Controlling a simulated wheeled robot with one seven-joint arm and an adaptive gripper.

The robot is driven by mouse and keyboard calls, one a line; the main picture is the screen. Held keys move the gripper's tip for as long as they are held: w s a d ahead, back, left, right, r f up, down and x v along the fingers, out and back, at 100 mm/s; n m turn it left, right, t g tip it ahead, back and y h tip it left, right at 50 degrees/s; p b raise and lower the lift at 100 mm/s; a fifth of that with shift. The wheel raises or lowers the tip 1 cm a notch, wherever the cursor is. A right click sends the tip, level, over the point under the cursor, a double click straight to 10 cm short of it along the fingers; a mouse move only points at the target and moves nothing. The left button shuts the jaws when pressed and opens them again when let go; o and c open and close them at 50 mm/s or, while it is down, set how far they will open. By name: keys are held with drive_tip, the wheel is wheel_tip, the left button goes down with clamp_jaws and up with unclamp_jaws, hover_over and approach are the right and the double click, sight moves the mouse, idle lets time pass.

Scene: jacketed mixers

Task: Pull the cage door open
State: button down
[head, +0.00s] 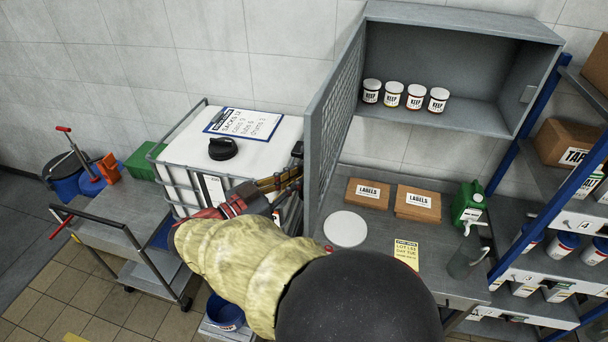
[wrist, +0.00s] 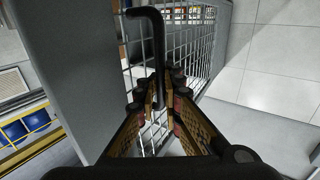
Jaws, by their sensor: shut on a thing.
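The cage door (head: 333,115), a grey frame with wire mesh, stands swung out from the left side of the grey wall cabinet (head: 460,21), whose front is uncovered. In the wrist view, the mesh door (wrist: 203,40) fills the middle, with a bent black handle (wrist: 159,45) on it. My gripper (wrist: 160,100) is shut on the lower part of this handle. In the head view, my gripper (head: 287,182) is on the left side of the door, near its free edge; the handle's grip there is too small to make out.
Several jars (head: 393,95) stand in the cabinet. Below are a bench with label boxes (head: 417,203), a white disc (head: 345,229) and a green canister (head: 468,204). A caged white tank (head: 275,127) and a grey cart (head: 130,225) stand left. Blue-posted shelving (head: 541,170) stands right.

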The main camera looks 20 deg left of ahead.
drive_tip(key=c, duration=2.3)
unclamp_jaws()
drive_tip(key=shift+s, duration=0.1)
drive_tip(key=v, duration=1.2)
